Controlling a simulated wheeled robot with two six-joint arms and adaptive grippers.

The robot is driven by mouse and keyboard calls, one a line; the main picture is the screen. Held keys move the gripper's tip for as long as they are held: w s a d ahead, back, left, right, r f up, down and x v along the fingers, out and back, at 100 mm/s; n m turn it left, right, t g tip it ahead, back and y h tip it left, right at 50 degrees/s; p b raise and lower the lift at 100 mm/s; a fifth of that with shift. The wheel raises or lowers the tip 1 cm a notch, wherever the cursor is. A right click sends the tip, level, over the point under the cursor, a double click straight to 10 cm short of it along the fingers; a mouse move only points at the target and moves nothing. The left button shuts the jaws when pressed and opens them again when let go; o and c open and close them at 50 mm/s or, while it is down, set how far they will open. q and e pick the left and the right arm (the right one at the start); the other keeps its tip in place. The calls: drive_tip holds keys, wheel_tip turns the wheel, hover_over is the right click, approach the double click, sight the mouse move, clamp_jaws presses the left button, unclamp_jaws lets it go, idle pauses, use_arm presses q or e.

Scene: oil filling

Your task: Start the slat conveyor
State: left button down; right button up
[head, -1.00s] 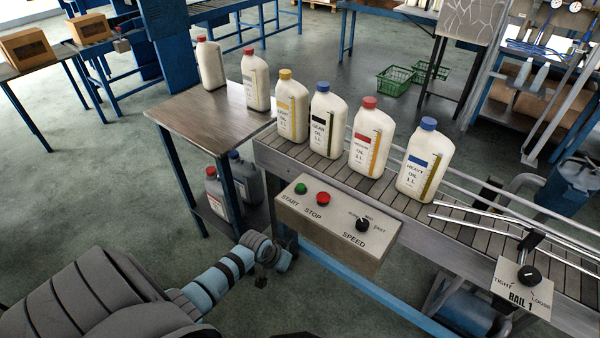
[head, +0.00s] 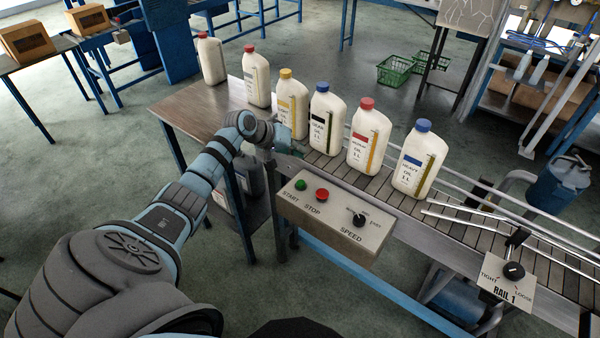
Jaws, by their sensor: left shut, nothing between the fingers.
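The control box (head: 325,228) hangs on the near side of the slat conveyor (head: 470,222). It has a green START button (head: 300,185), a red STOP button (head: 322,195) and a black SPEED knob (head: 359,219). My left gripper (head: 287,148) is shut and empty at the conveyor's left end. In the picture it shows above the START button, apart from it, near the foot of the yellow-capped light oil bottle (head: 286,100). The gear oil (head: 323,122), red-capped oil (head: 369,138) and blue-capped heavy oil (head: 420,162) bottles stand upright on the slats. My right gripper is not in view.
Two red-capped bottles (head: 256,80) (head: 211,62) stand on the side table (head: 195,105), with grey jugs (head: 247,177) on its shelf. A RAIL 1 knob panel (head: 507,282) and metal guide rails (head: 490,222) are at the right. Open floor lies in front.

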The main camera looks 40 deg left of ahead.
use_arm(q)
drive_tip(key=shift+f, duration=0.15)
drive_tip(key=b, duration=0.8)
hover_over(299, 181)
wheel_tip(299, 181, down, 8)
drive_tip(key=shift+f, duration=0.1)
drive_tip(key=shift+a+f, duration=0.1)
drive_tip(key=shift+f, duration=0.2)
idle(0.6)
drive_tip(key=shift+f, duration=0.4)
